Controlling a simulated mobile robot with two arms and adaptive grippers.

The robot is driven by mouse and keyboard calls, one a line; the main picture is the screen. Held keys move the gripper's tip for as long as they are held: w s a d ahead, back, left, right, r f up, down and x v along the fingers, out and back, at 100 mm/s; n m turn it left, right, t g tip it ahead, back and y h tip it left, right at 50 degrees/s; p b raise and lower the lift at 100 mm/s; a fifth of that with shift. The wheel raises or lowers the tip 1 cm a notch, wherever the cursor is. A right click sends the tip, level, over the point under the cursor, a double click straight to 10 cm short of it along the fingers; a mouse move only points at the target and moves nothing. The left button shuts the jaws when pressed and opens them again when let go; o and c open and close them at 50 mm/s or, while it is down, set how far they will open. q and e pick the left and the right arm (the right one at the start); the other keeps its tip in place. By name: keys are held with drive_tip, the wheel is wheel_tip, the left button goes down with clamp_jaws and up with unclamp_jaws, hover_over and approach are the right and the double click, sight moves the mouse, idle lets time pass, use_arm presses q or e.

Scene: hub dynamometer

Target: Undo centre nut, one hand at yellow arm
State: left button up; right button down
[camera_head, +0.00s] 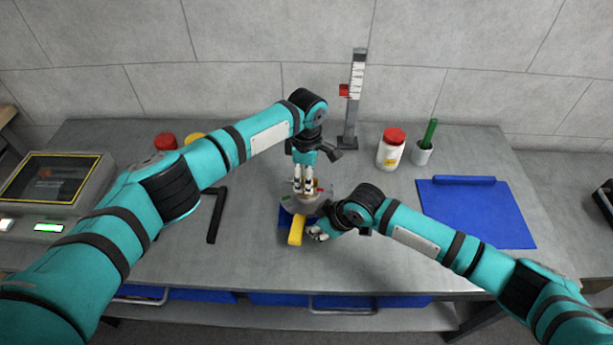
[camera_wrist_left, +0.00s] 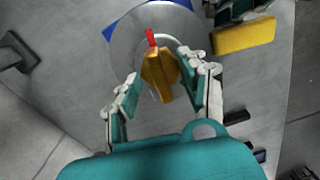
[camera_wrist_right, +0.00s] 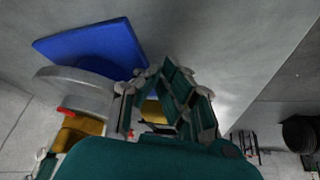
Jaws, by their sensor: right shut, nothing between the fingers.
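The grey hub disc (camera_head: 290,204) sits on a blue base near the table's front middle. The brass-yellow centre nut (camera_wrist_left: 160,75) stands on it, with a small red marker (camera_wrist_left: 151,38) beside it. My left gripper (camera_head: 303,187) points down over the hub; in the left wrist view its open fingers (camera_wrist_left: 158,66) straddle the nut with small gaps. The yellow arm (camera_head: 296,230) sticks out from the hub towards the front. My right gripper (camera_head: 317,234) is shut and empty just right of it. In the right wrist view its fingers (camera_wrist_right: 165,78) partly hide the arm (camera_wrist_right: 153,110).
A gauge post (camera_head: 351,100) stands behind the hub. A red-capped white jar (camera_head: 391,150) and a cup with a green stick (camera_head: 424,150) stand right of it. A blue mat (camera_head: 478,210) lies right, a black angle bar (camera_head: 216,215) left, a screen unit (camera_head: 55,190) far left.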

use_arm(q)
drive_tip(key=shift+o, duration=1.4)
drive_tip(key=shift+r, duration=3.75)
drive_tip(key=shift+r, duration=0.1)
use_arm(e)
drive_tip(key=shift+r, duration=0.1)
use_arm(q)
wheel_tip(320, 180, up, 9)
drive_tip(key=p, duration=0.9)
drive_tip(key=shift+r, duration=0.15)
use_arm(e)
wheel_tip(320, 180, up, 9)
drive_tip(key=d, duration=0.1)
drive_tip(key=shift+s+d, duration=0.15)
drive_tip(key=shift+d, duration=0.1)
use_arm(q)
drive_tip(key=shift+d, duration=0.1)
use_arm(e)
drive_tip(key=shift+d, duration=0.1)
